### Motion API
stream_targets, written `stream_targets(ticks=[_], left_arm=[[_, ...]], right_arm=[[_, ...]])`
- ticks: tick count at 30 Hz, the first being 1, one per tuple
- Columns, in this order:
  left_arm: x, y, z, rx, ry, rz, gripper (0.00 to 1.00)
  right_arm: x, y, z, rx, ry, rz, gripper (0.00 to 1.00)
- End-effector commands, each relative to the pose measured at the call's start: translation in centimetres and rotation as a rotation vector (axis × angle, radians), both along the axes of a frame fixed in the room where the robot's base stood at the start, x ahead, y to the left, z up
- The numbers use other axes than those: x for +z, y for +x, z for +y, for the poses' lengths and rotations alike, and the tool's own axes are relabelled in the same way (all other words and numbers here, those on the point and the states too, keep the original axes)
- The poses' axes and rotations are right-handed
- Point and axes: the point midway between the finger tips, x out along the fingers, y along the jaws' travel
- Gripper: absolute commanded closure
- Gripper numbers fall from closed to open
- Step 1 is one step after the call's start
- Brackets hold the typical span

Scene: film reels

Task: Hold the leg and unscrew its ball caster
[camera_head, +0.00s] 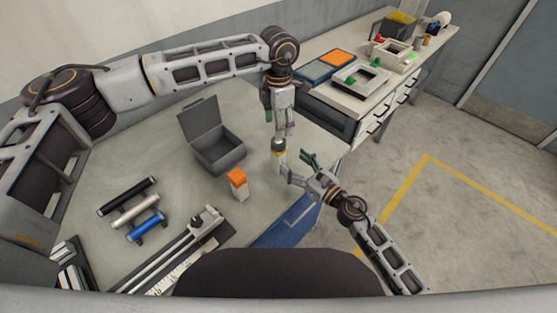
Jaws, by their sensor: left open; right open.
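A short pale leg (279,163) stands upright near the right edge of the grey table. A yellow band and a dark, silvery ball caster (278,145) are at its top. My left gripper (284,134) points down just above the caster, open; whether a finger touches the caster is unclear. My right gripper (290,167) comes in from the lower right, open. One of its fingers is close beside the leg's lower part and the other is farther right. The leg's foot is partly hidden by that near finger.
An open grey box (219,151) stands left of the leg. An orange-topped white block (238,184) is nearer. Black, white and blue (147,228) cylinders lie at left, beside a rail device (180,246). A drawer bench (357,127) stands behind at right.

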Motion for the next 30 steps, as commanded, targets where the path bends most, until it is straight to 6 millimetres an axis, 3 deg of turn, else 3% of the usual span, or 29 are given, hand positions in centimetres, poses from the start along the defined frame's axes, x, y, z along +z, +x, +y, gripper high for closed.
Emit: stream_targets(ticks=[30], left_arm=[[0.0,0.0,0.0,0.000,0.000,0.000,0.39]], right_arm=[[0.0,5.9,5.2,0.000,0.001,-0.001,0.31]])
